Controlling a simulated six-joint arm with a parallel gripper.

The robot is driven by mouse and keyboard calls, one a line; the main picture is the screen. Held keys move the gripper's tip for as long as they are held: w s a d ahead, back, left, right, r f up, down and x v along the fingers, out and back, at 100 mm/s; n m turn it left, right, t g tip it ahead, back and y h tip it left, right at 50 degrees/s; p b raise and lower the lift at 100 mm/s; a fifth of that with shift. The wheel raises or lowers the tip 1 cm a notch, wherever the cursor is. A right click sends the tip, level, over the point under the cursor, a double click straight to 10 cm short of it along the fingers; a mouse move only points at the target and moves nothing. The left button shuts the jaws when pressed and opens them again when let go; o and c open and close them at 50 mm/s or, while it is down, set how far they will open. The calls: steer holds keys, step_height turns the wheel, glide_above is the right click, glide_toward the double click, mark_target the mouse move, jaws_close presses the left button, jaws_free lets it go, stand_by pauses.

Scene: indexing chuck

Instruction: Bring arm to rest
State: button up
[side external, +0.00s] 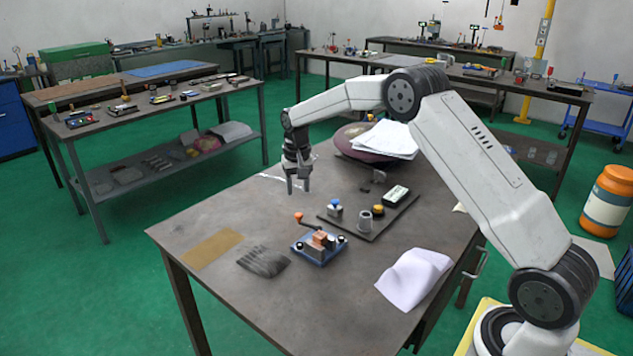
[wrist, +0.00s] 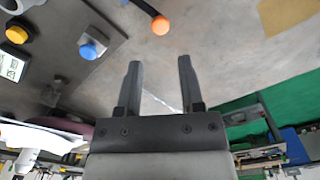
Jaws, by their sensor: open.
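My gripper (side external: 298,186) hangs above the far part of the workbench (side external: 210,222), pointing down. In the wrist view my gripper (wrist: 159,70) is open, with nothing between its two fingers. The indexing chuck (side external: 319,244) has a blue base, copper-coloured jaws and a lever with an orange ball knob (side external: 298,217). It stands on the bench nearer the camera than my gripper and apart from it. In the wrist view the orange knob (wrist: 160,25) shows at the top edge; the chuck body is out of that view.
A dark panel (side external: 352,226) carries a blue button (side external: 335,206), a yellow button (side external: 378,210), a grey cylinder (side external: 364,221) and a small display box (side external: 396,195). Papers (side external: 384,139) lie on a dark red round object (side external: 350,142) behind. A white sheet (side external: 414,278) lies at the right.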

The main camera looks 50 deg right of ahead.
steer(key=shift+s+a+r, duration=0.15)
steer(key=shift+s+a, duration=0.2)
steer(key=shift+a, duration=0.05)
steer(key=s+a+n+t, duration=0.1)
steer(key=s+a+n, duration=0.2)
steer(key=s, duration=1)
steer(key=s+a+n+t, duration=0.1)
steer(key=s+a+n, duration=0.2)
steer(key=s+a, duration=0.6)
steer(key=s+f, duration=0.1)
steer(key=s, duration=0.4)
steer(key=shift+s+a+n+t, duration=0.2)
steer(key=shift+s+n+t, duration=0.05)
steer(key=shift+n+t, duration=0.05)
